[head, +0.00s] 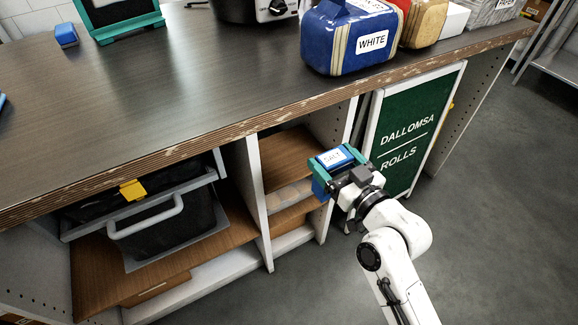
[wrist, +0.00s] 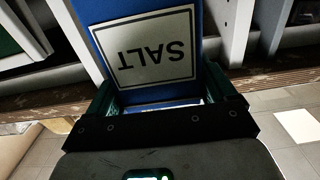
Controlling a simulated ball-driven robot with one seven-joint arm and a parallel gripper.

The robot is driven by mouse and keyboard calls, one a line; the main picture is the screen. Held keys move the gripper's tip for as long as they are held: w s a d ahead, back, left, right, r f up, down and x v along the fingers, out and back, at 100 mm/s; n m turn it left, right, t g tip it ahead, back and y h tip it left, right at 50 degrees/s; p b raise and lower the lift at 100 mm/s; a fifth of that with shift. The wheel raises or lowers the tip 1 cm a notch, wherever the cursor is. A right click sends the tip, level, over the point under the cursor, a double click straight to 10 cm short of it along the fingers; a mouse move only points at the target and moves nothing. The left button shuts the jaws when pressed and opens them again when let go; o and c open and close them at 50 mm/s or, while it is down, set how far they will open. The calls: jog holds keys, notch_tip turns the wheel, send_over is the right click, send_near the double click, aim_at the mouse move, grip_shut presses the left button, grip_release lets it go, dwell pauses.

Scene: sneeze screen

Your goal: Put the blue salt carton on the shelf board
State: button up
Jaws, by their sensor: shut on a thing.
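The blue salt carton (head: 334,157), with a white SALT label, is held in my gripper (head: 337,168) at the front of the narrow bay under the counter. In the wrist view the carton (wrist: 150,45) stands between the two teal fingers, its label upside down in the picture. A brown shelf board (head: 287,152) lies inside the narrow bay, behind and left of the carton. The carton and gripper hide part of the bay's right side. I cannot tell whether the carton touches the board.
Pale rounded items (head: 290,195) sit lower in the bay. White uprights (head: 252,190) bound it. A green ROLLS sign (head: 410,130) stands close right of my gripper. The counter edge (head: 270,122) overhangs above.

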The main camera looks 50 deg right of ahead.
jog(key=shift+w+d+r, duration=0.1)
jog(key=shift+w+d, duration=0.05)
jog(key=x, duration=1.8)
notch_tip(320, 180, down, 7)
jog(key=w+b, duration=0.1)
jog(key=shift+w+d, duration=0.15)
jog(key=shift+w, duration=0.05)
jog(key=shift+b, duration=0.3)
jog(key=o, duration=1.1)
jog(key=shift+f, duration=0.3)
jog(key=shift+o, duration=0.2)
jog(key=shift+r, duration=0.15)
